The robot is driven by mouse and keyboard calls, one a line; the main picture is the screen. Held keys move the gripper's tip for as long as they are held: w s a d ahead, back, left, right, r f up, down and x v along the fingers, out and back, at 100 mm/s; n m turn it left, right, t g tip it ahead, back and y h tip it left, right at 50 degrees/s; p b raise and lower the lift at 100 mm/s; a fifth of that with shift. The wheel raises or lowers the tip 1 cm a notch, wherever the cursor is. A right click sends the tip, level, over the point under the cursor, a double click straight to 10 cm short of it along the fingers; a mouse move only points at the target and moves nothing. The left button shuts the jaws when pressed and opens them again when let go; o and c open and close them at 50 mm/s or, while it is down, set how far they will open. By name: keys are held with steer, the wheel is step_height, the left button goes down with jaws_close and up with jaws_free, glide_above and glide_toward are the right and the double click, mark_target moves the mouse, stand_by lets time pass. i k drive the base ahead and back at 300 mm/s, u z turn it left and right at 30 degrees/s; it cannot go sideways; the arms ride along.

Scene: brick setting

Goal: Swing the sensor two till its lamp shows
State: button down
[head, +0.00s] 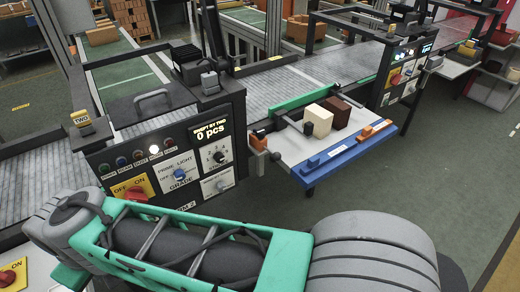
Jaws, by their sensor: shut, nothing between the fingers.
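A small grey and yellow sensor labelled TWO (81,118) sits on the left top corner of the dark control cabinet (215,112). A similar grey and yellow sensor (209,80) sits at the cabinet's right top corner; its label is too small to read. I cannot make out a lit lamp on either sensor. The display (211,131) reads "0 pcs" under a line ending in TWO. My gripper is out of the picture; only my arm crosses the foreground.
A conveyor belt (285,85) runs behind the cabinet. A side table with a blue front edge (342,153) holds a cream block (318,121) and a brown block (338,111). A second cabinet (405,72) stands to the right. Open green floor (450,170) lies at right.

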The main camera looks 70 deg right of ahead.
mark_target(261, 145)
steer(key=u, duration=0.9)
steer(key=k, duration=1.2)
steer(key=z, duration=1.55)
steer(key=i, duration=0.5)
